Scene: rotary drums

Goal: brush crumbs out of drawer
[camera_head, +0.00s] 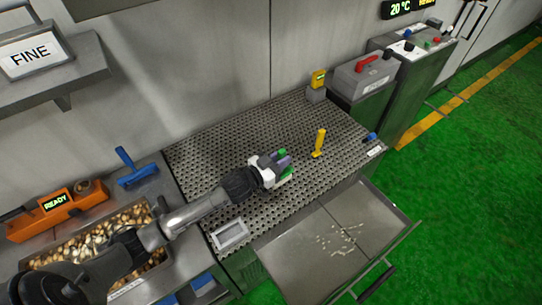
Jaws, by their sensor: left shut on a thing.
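The drawer (292,262) is pulled open below the front of the perforated worktop. Pale crumbs (343,239) lie scattered on its floor, mostly toward the right half. My left gripper (282,164) is over the worktop, behind the drawer. It is shut on a small green thing (287,174), mostly hidden by the purple-grey fingers; I cannot tell whether this is a brush. A yellow upright tool (319,143) stands on the worktop to the right of the gripper, apart from it. A blue T-shaped tool (136,171) lies at the left. My right gripper is out of view.
The perforated worktop (215,150) is largely clear. A bin of brown and cream pieces (90,242) and an orange device (57,212) are at the left. A small framed panel (230,234) sits at the worktop's front left. Grey machine boxes (362,78) stand at the back right.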

